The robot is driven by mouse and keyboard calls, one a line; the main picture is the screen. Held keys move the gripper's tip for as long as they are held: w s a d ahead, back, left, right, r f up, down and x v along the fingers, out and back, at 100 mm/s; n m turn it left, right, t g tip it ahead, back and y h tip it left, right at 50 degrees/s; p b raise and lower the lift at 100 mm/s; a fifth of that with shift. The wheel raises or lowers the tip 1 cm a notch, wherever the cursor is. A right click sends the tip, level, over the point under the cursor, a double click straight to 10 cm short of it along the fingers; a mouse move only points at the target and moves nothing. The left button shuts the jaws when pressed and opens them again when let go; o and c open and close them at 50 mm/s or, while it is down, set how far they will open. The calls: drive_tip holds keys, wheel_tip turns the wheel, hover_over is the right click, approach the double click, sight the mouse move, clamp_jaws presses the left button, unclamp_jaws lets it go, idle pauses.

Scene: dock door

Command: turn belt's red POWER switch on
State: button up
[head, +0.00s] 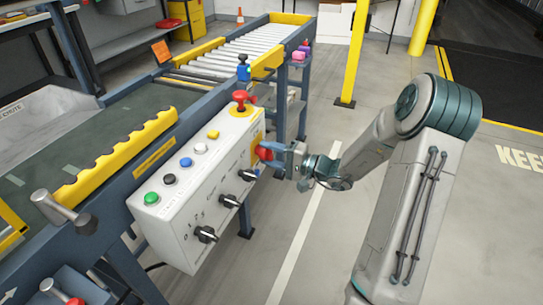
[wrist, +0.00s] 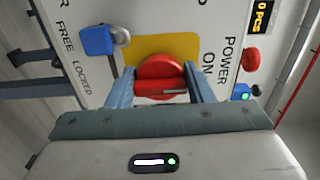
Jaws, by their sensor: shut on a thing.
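The red POWER switch (wrist: 160,72) is a round knob with a raised grip bar, on a yellow plate (wrist: 190,45) in the wrist view. My gripper (wrist: 160,88) has one finger on each side of the knob and is shut on it. The bar lies roughly crosswise in this view. The words POWER and ON are printed to its right. In the head view my gripper (head: 270,153) meets the right end of the pale control box (head: 185,205); the switch is mostly hidden there by the fingers.
A blue padlock-like piece (wrist: 97,40) sits close left of the switch, near FREE and LOCKED labels. Black knobs (head: 229,201) stick out from the box front. The floor to the right is open.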

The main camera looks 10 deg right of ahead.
drive_tip(key=shift+s+a+f, duration=0.1)
drive_tip(key=shift+s+a, duration=0.05)
drive_tip(key=o, duration=1)
drive_tip(key=shift+c, duration=0.2)
drive_tip(key=shift+d, duration=0.2)
drive_tip(key=p+v, duration=0.2)
drive_tip(key=v, duration=1.1)
drive_tip(key=shift+s+d, duration=0.2)
drive_tip(key=shift+d, duration=0.05)
drive_tip(key=shift+a, duration=0.1)
